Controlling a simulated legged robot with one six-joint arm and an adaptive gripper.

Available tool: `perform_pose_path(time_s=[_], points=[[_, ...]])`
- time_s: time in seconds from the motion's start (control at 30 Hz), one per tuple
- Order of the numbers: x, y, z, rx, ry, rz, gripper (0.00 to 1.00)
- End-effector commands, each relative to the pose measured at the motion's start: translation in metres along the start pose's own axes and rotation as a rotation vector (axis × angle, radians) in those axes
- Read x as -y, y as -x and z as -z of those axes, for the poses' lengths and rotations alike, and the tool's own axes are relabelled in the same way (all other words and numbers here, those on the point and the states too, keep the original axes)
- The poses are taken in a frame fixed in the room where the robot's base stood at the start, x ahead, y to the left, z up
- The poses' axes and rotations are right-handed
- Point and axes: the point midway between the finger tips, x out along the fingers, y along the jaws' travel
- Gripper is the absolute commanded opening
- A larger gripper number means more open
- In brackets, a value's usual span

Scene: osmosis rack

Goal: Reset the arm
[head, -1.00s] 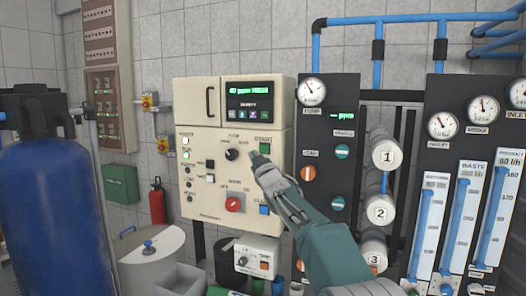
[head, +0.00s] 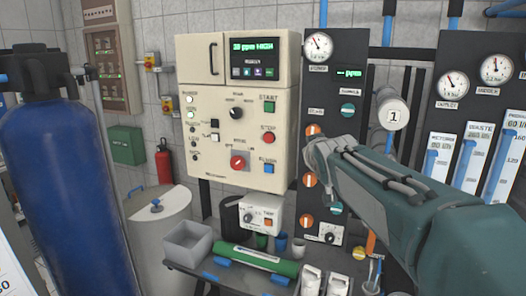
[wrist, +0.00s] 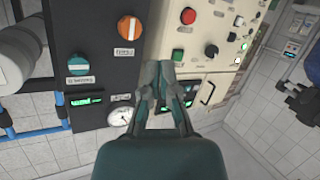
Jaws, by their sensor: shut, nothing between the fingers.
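My gripper (head: 312,150) is shut and empty. In the head view it points left, in front of the dark gauge panel (head: 330,85) and just right of the cream control box (head: 222,100). In the wrist view the closed fingers (wrist: 165,68) are in the middle, over the seam between the dark panel (wrist: 80,30) and the control box (wrist: 230,25). The green start button (wrist: 178,55) and red stop button (wrist: 188,15) show close to the fingertips. My arm hides part of the dark panel in the head view.
A blue tank (head: 60,185) stands at the left. A bench below the control box holds a grey bin (head: 187,240), a green cylinder (head: 255,261) and small cups. White capped tubes (head: 393,115) and flow meters (head: 470,160) are at the right.

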Motion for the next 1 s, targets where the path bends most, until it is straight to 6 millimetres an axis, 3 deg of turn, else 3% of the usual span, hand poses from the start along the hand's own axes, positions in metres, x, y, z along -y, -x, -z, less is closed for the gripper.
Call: perform_pose_path(time_s=[0.03, 0.27, 0.6, 0.7, 0.8, 1.0], points=[[-0.003, 0.022, -0.017, 0.054, -0.019, -0.004, 0.00], [-0.001, 0.110, -0.108, 0.319, -0.111, 0.000, 0.00], [0.034, 0.237, -0.253, 0.686, -0.241, 0.045, 0.00], [0.043, 0.258, -0.280, 0.753, -0.264, 0.059, 0.00], [0.048, 0.269, -0.293, 0.787, -0.275, 0.066, 0.00], [0.049, 0.270, -0.295, 0.795, -0.277, 0.068, 0.00]])
